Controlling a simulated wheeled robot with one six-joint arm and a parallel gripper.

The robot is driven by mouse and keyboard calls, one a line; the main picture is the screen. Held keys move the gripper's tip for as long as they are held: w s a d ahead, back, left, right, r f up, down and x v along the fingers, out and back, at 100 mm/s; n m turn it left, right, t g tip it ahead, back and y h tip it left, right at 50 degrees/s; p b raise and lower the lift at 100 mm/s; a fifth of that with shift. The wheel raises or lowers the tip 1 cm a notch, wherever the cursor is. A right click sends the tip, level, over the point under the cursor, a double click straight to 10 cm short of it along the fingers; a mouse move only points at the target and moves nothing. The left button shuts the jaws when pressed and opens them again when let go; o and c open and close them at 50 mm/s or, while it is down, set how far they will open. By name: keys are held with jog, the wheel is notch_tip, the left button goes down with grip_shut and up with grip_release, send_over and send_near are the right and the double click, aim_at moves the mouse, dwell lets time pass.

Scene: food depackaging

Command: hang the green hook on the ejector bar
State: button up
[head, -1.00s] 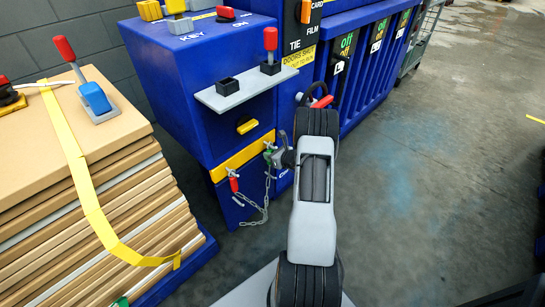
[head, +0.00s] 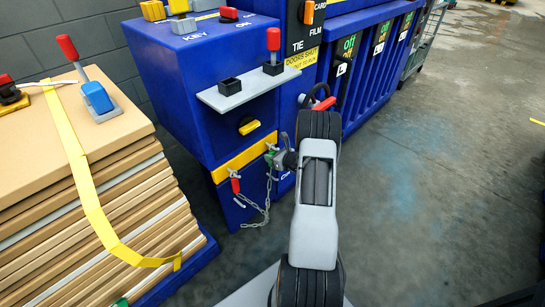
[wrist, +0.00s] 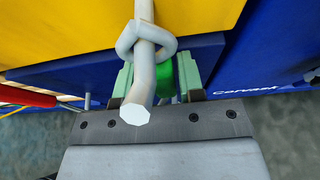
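The green hook (head: 270,158) is at my gripper (head: 277,158), beside the right end of the yellow bar (head: 245,155) on the blue machine. In the wrist view its green part (wrist: 165,78) sits between the pale green fingers of my gripper (wrist: 160,82), which look closed on it. A grey bent rod (wrist: 142,70) with a faceted end passes in front, and a grey loop (wrist: 148,40) surrounds it below the yellow face (wrist: 70,30). Which of these belongs to the hook I cannot tell. The rod partly hides the fingers and the contact.
A red-handled hook (head: 235,183) hangs at the bar's left, with a chain (head: 262,208) running toward the green hook. A grey shelf (head: 250,90) juts out above. A strapped cardboard stack (head: 60,200) stands at left. The floor at right is clear.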

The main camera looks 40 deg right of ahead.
jog(key=o, duration=0.4)
jog(key=shift+c, duration=0.2)
jog(key=v, duration=1.2)
jog(key=shift+s+r, duration=0.1)
